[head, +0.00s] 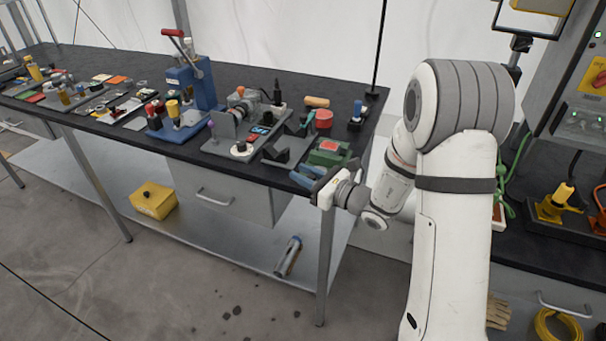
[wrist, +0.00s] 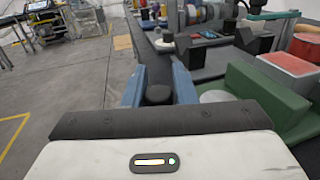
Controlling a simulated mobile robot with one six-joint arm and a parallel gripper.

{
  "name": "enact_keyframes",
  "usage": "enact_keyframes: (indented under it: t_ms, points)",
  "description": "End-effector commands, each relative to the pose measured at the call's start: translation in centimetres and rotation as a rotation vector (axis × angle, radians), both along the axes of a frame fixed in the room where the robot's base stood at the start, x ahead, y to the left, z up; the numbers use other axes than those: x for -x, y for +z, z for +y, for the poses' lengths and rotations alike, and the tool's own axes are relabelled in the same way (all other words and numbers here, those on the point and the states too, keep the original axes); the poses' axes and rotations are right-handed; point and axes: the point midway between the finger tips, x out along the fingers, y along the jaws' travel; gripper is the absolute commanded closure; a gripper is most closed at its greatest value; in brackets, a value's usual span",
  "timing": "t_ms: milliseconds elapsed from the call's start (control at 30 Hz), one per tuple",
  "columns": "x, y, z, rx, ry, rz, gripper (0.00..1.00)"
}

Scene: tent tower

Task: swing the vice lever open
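My gripper (head: 308,176) is at the front right corner of the bench. Its two blue fingers (wrist: 159,80) stand apart in the wrist view. A dark round knob (wrist: 158,94) shows between them, with little room on either side; contact is unclear. It looks like the lever's end, but the lever's arm is hidden. A green block-like body, seemingly the vice (head: 328,153), with a red top sits just right of the fingers. It also shows in the wrist view (wrist: 268,96), with a pale round disc (wrist: 216,97) beside it.
Dark angled blocks (head: 276,152) stand left of the green body. A blue press (head: 188,85) with a red handle is farther left. Open floor lies in front of the bench.

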Motion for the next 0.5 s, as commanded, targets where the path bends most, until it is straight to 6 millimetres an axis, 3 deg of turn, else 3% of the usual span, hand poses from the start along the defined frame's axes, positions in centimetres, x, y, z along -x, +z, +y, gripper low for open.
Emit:
enact_keyframes:
  t_ms: [300, 500]
  points:
    - [-0.01, 0.02, 0.01, 0.000, 0.000, 0.000, 1.00]
    - [-0.02, 0.04, 0.01, 0.000, 0.000, -0.001, 1.00]
